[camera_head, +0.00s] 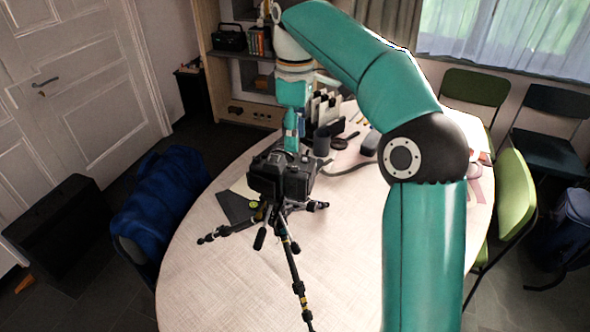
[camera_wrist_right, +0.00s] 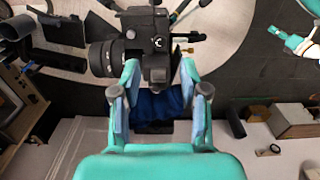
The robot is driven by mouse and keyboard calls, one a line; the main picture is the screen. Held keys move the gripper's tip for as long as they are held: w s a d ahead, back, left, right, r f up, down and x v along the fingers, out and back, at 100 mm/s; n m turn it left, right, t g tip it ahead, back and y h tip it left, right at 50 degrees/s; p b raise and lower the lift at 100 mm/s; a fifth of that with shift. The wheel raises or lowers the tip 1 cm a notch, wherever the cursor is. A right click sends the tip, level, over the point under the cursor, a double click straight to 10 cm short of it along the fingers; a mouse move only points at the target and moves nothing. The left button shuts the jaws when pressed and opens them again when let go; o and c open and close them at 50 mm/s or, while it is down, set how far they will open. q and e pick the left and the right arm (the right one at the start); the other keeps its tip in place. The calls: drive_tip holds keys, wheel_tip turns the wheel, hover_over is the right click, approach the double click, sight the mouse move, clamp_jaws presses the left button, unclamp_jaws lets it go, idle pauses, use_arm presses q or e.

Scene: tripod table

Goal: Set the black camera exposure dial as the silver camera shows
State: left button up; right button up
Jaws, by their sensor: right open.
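A black camera (camera_head: 280,178) stands on a black tripod (camera_head: 287,248) on the table. In the right wrist view the black camera (camera_wrist_right: 150,50) shows close up, its lens toward the left and small dials on its body. My right gripper (camera_head: 291,145) reaches down behind the camera and is partly hidden by it. In the wrist view my right gripper (camera_wrist_right: 158,82) is open, its fingers apart on either side of the camera's near part; contact cannot be told. I cannot make out a silver camera or read the dial's setting. My left gripper does not clearly show.
The round pale table (camera_head: 200,270) is clear at front left. A dark flat item (camera_head: 236,208) lies left of the tripod. A grey cup (camera_head: 321,143) and upright holders (camera_head: 325,108) stand behind. My right arm covers the table's right side.

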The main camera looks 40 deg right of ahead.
sight(295, 167)
wheel_tip(295, 167, down, 7)
drive_tip(key=shift+f+b, duration=0.15)
drive_tip(key=shift+b, duration=0.35)
clamp_jaws()
